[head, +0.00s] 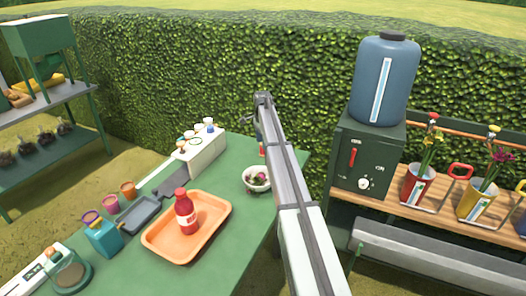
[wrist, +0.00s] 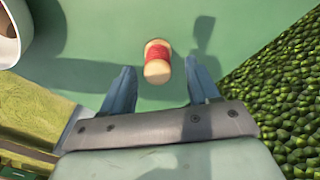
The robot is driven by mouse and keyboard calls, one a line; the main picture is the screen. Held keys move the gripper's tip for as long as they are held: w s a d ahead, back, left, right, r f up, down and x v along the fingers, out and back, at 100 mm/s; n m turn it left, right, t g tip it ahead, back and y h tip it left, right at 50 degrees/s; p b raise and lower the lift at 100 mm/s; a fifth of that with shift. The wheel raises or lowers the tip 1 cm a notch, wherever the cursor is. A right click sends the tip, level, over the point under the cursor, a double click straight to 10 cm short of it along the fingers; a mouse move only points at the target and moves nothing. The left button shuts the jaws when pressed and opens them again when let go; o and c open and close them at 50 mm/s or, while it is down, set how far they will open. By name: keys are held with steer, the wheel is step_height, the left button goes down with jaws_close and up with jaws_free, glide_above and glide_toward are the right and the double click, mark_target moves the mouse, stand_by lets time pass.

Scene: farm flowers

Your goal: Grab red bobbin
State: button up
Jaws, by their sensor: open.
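The red bobbin (wrist: 158,60) shows in the wrist view as a short cylinder with red winding and pale wooden ends, on the green table top (wrist: 100,35). My gripper (wrist: 158,80) is open, with its two blue-grey fingers apart. The bobbin is ahead of the gap between the fingertips, its near end close to that gap. Nothing is held. In the head view the bobbin (head: 262,150) shows only as a small red piece beside my arm, which hides most of that spot. My gripper's fingers are hard to make out there.
A white bowl with dark and pink contents (head: 257,179) stands left of my arm. An orange tray (head: 160,246) holds a red bottle (head: 186,214). A white box with small pots (head: 203,155) is at the back. A hedge (wrist: 290,80) lies beyond the table edge.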

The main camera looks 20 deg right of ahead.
step_height(320, 180, down, 4)
steer(key=shift+s+f, duration=0.15)
steer(key=shift+f, duration=0.05)
steer(key=c, duration=1.1)
